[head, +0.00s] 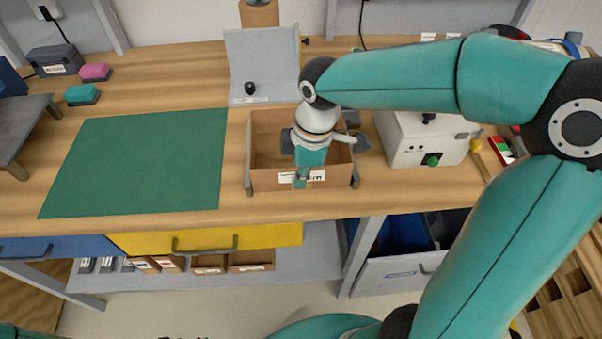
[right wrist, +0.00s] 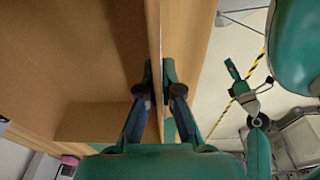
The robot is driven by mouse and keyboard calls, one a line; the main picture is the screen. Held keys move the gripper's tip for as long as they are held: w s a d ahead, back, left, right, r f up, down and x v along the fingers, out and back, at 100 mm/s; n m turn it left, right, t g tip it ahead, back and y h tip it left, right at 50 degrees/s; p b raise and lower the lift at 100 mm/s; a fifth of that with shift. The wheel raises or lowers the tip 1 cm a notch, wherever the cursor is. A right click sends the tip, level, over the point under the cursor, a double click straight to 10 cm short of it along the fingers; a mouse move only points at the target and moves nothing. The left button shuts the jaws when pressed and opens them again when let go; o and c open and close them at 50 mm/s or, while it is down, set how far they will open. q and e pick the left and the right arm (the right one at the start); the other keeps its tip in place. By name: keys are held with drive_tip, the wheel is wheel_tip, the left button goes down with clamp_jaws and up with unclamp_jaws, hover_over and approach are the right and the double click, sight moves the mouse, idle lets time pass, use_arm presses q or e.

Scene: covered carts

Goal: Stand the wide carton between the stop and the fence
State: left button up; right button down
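An open-topped brown box (head: 263,181), which looks like the wide carton, stands on the bench with a white label on its front. Grey posts (head: 249,181) stand at its front corners. I cannot tell for sure which part is the stop or the fence; a grey upright panel (head: 262,57) stands behind the box. My right gripper (head: 301,181) points down at the box's front wall. In the right wrist view its fingers (right wrist: 158,80) straddle that thin wall closely, one inside and one outside, and look shut on it. My left gripper (right wrist: 238,85) shows small at the right there, its fingers unclear.
A green mat (head: 145,165) lies clear on the left of the bench. A white device (head: 425,140) with a green knob stands to the right of the box. Small pink (head: 95,71) and teal (head: 81,93) blocks lie at the back left. A yellow drawer (head: 205,242) is below.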

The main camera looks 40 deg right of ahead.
drive_tip(key=shift+f+b, duration=0.3)
drive_tip(key=shift+f, duration=0.05)
idle(0.4)
drive_tip(key=c, duration=1.2)
unclamp_jaws()
drive_tip(key=shift+c, duration=0.2)
wheel_tip(320, 180, up, 12)
drive_tip(key=s+d, duration=0.1)
drive_tip(key=shift+d, duration=0.2)
drive_tip(key=shift+s+f, duration=0.1)
drive_tip(key=shift+f, duration=0.05)
